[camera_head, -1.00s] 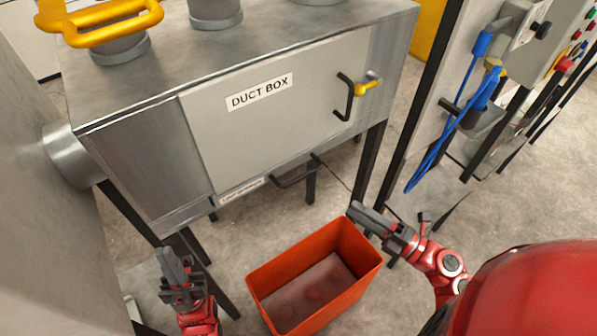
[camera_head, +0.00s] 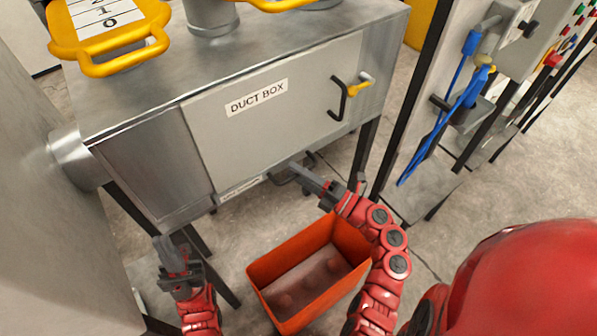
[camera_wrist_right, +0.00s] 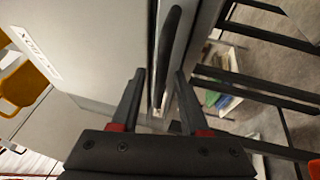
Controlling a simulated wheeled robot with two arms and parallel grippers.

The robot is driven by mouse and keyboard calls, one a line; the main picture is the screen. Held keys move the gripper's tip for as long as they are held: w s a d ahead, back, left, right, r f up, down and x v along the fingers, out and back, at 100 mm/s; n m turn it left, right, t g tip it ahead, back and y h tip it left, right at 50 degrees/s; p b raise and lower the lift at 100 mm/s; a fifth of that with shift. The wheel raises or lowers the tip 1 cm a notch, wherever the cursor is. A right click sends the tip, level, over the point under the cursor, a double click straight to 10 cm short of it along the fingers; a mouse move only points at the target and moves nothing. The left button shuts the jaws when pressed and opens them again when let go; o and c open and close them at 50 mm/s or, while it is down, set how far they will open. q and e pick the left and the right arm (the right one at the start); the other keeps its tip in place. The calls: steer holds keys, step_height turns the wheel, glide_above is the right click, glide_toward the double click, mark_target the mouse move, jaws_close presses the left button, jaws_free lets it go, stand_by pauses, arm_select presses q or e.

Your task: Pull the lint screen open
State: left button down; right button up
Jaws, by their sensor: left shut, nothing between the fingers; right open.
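The lint screen (camera_head: 240,188) is a narrow labelled strip along the bottom front of the grey duct box (camera_head: 215,140); it looks shut. Its black bar handle (camera_head: 279,181) is partly hidden behind my right gripper (camera_head: 298,174). In the right wrist view the dark handle (camera_wrist_right: 171,45) lies just ahead, roughly in line with the gap between the open fingers of my right gripper (camera_wrist_right: 160,75). I cannot tell whether they touch it. My left gripper (camera_head: 166,242) is shut and empty, low at the left below the box.
An orange bin (camera_head: 262,284) stands on the floor below the handle. The box's black legs (camera_head: 365,150) stand near my right arm. The box door has a black handle (camera_head: 338,100) and yellow latch (camera_head: 358,87).

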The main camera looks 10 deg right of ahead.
jaws_close()
stand_by(1.4)
